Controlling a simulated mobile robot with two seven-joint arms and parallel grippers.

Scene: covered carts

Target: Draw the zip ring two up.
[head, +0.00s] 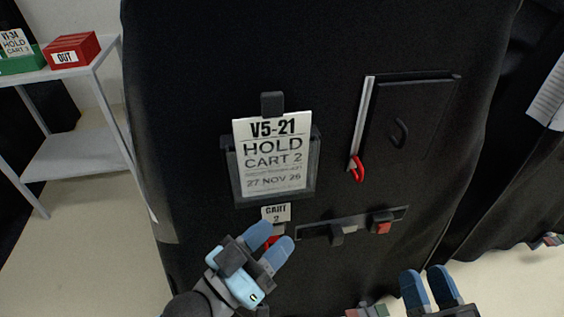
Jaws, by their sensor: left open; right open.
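A red zip ring (358,169) hangs at the lower end of a pale zip (362,121) on the black cover (205,70) of the cart. A small tag (276,212) reading "CART 2" sits below the hold card. Something red shows just under it, mostly hidden by my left gripper. My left gripper (270,239) is open, low in front of the cover, below and left of the zip ring. My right gripper (427,274) is open and apart from the ring, below and right of it.
A card (271,155) reading "V5-21 HOLD CART 2" sits in a dark holder. A dark flap (420,115) with a handle lies right of the zip. A dark strip (312,232) bears a grey and a red piece. A shelf (75,158) with red and green boxes stands left.

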